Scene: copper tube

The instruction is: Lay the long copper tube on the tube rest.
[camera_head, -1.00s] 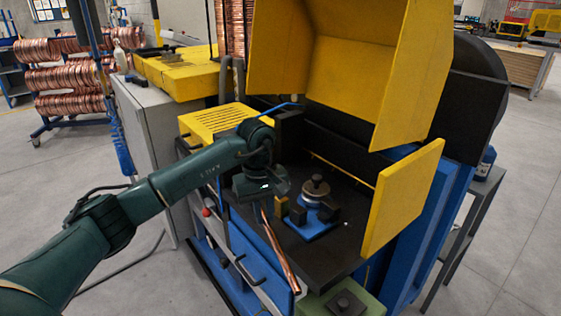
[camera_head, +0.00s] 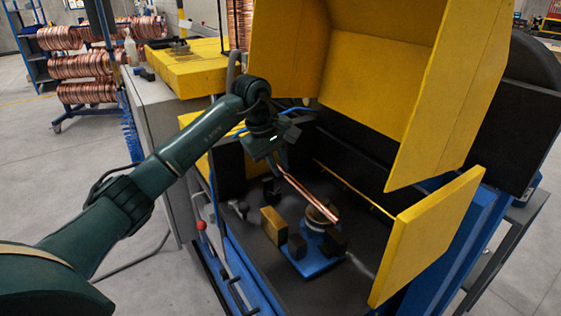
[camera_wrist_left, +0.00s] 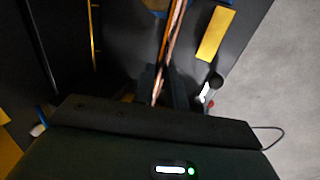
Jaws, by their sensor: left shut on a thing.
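The long copper tube (camera_head: 308,195) slants down to the right from my left gripper (camera_head: 277,163), inside the machine. Its far end is in front of or above the round metal die (camera_head: 322,212) on a blue base (camera_head: 318,264); I cannot tell whether it touches. My left gripper is shut on the tube's near end. In the left wrist view the tube (camera_wrist_left: 173,38) runs up and out of the frame from between the fingers (camera_wrist_left: 160,88). I cannot pick out the tube rest for sure. My right gripper is not in view.
A yellow block (camera_head: 273,226) and black blocks (camera_head: 334,242) stand around the die. The yellow hood (camera_head: 375,70) is raised above, and a yellow panel (camera_head: 425,235) stands at the right. The dark bed (camera_head: 265,265) is bare at front left.

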